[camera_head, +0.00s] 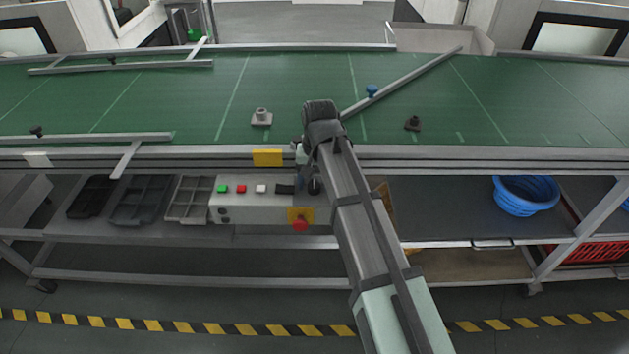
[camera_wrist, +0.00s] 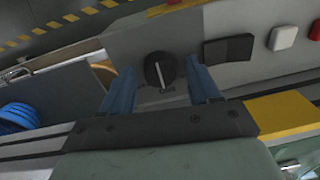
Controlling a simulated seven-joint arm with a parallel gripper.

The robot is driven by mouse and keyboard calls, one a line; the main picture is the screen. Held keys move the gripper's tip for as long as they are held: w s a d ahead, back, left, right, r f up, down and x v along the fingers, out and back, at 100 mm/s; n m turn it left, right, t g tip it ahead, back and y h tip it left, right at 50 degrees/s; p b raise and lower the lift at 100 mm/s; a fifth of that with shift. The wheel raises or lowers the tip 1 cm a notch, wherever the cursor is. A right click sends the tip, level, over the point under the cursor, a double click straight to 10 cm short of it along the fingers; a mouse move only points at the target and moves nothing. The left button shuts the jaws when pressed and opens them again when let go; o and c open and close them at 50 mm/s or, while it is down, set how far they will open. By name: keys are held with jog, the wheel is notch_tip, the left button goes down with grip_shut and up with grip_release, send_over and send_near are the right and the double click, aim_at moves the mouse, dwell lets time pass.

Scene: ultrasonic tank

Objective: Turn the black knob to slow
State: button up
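The black knob (camera_wrist: 153,69) is on the right end of the grey control box (camera_head: 240,208). In the wrist view it is round, with a white pointer line running roughly up and down. Small lettering sits just below it, too blurred to read surely. My gripper (camera_wrist: 160,68) is open, with one blue finger on each side of the knob. A gap shows between the knob and the fingers, and I cannot tell how deep they reach. In the head view my arm partly covers this area.
A black switch (camera_wrist: 228,48) and a white button (camera_wrist: 283,37) sit beside the knob. A red emergency stop (camera_head: 300,224) is below it on the box. A yellow block (camera_head: 267,158) is on the conveyor rail above. A blue basket (camera_head: 525,196) stands on the shelf at right.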

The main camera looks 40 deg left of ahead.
jog(key=c, duration=1)
jog(key=shift+o, duration=0.2)
jog(key=shift+n, duration=0.4)
jog(key=n, duration=0.5)
jog(key=shift+n, duration=0.4)
jog(key=n, duration=0.5)
jog(key=shift+s+a+h, duration=0.1)
jog(key=shift+h, duration=0.2)
jog(key=shift+n, duration=0.3)
jog(key=o, duration=1)
jog(key=shift+o, duration=0.2)
